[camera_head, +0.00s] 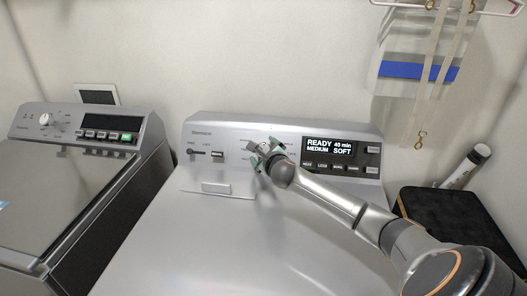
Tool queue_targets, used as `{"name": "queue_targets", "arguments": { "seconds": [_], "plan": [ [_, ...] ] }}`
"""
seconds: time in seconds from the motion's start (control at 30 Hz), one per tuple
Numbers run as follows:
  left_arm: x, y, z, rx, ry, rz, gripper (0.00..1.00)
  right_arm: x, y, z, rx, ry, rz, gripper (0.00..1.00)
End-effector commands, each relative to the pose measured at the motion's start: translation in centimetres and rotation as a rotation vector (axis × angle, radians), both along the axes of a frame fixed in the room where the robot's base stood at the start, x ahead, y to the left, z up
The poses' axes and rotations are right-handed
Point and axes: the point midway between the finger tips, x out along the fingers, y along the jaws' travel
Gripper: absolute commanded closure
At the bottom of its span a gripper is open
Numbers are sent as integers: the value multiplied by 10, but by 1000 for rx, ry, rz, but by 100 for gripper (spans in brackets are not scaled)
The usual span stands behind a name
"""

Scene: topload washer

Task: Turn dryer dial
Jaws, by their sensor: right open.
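The dryer (200,235) stands in the middle, with a grey control panel (218,134) along its back. A lit display (330,148) on the panel reads READY, 40 min, MEDIUM, SOFT. My right gripper (260,156) is at the panel, left of the display, over the place where a dial would sit. Its jaws are open, with greenish fingertips. The dial itself is hidden behind the gripper, and I cannot tell whether the fingers touch it. My right arm comes in from the lower right across the dryer top. My left gripper is not in view.
A washer (70,185) with its own white knob (46,119) stands at the left, a dark gap between the machines. At the right are a black surface (450,215) and a white cylinder (470,165). Straps (440,70) hang on the wall above. The dryer top's left is clear.

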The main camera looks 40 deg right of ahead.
Motion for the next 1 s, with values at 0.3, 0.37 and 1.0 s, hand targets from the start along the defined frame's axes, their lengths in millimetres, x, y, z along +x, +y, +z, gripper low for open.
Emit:
{"name": "queue_targets", "arguments": {
  "seconds": [0.3, 0.37, 1.0],
  "plan": [
    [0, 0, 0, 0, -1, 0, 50, 0, 0, 0, 0, 0, 0, 36],
    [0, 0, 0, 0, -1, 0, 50, 0, 0, 0, 0, 0, 0, 43],
    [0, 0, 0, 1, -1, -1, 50, 0, 0, 0, 10, -12, -12, 89]
  ]
}}
